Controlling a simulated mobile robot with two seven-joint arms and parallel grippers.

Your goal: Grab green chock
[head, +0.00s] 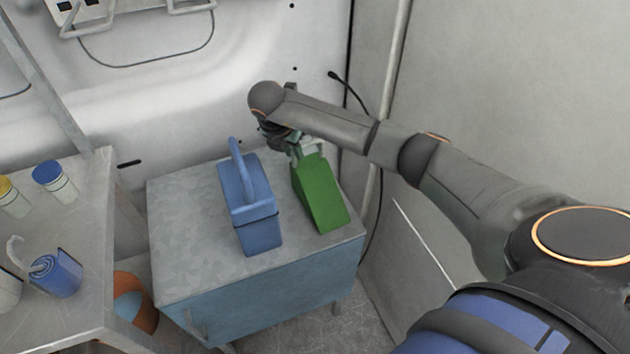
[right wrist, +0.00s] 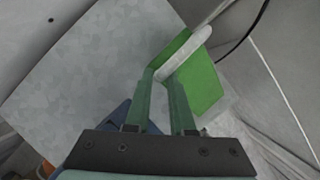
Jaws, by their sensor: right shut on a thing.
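The green chock (head: 319,195) stands on the right side of a blue cabinet with a grey top, near its right edge. It has a sloped green body and a pale handle at its far end. My right gripper (head: 303,150) is at that handle end. In the right wrist view the fingers of my right gripper (right wrist: 168,82) are shut on the pale handle (right wrist: 186,54) of the chock (right wrist: 203,85). Whether the chock touches the top or hangs just above it is hard to tell. My left gripper is not in view.
A blue caddy-like container (head: 249,205) with an upright handle stands just left of the chock on the cabinet (head: 185,215). A metal table (head: 100,235) at left bears several small containers. Walls close in behind and at right, with a black cable (head: 352,92) there.

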